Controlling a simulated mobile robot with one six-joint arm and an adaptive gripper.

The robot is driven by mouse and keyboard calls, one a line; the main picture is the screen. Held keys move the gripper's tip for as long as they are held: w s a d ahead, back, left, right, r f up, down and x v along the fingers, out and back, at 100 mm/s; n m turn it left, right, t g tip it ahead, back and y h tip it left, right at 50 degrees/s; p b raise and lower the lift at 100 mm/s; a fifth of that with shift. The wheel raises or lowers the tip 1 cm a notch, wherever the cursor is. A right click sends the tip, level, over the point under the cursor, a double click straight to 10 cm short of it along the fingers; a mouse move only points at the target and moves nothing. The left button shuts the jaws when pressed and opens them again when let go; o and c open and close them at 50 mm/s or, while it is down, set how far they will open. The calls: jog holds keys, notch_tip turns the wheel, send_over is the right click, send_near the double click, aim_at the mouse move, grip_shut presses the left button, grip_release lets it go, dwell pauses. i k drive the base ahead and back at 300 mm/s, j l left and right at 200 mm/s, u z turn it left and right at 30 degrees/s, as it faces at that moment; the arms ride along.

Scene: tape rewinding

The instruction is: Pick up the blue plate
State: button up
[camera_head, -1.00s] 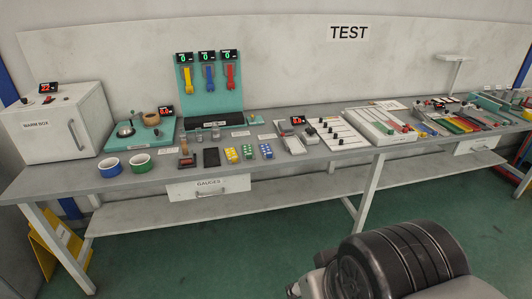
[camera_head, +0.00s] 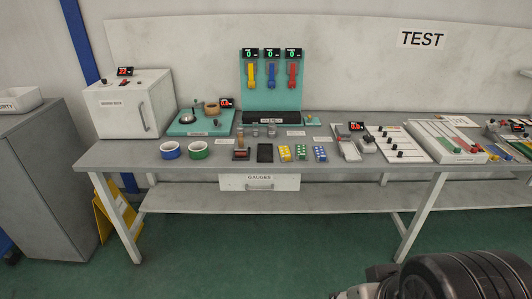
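I see no thing that is clearly a blue plate. A small flat blue block with pale marks (camera_head: 320,154) lies on the bench, at the right end of a row with a yellow one (camera_head: 285,153) and a green one (camera_head: 301,152). A round blue dish or ring (camera_head: 170,150) stands near the bench's front left, beside a similar green one (camera_head: 198,150). Both have pale insides. A black and grey part of my arm shows at the bottom right, well in front of the bench. My gripper's fingers are not in view.
The long grey bench (camera_head: 120,155) has a drawer marked GAUGES (camera_head: 260,183) and a lower shelf (camera_head: 300,197). A white warm box (camera_head: 128,105) stands at its left end. A grey cabinet (camera_head: 40,180) and yellow floor sign (camera_head: 116,210) are at left. Green floor (camera_head: 250,255) in front is clear.

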aim_at(321, 152)
jog(key=i+l, duration=0.15)
jog(key=i, duration=0.35)
jog(key=i+l, duration=0.1)
jog(key=i, duration=0.4)
jog(key=i+l, duration=0.15)
jog(key=i, duration=0.4)
jog(key=i+l, duration=0.15)
jog(key=i, duration=0.35)
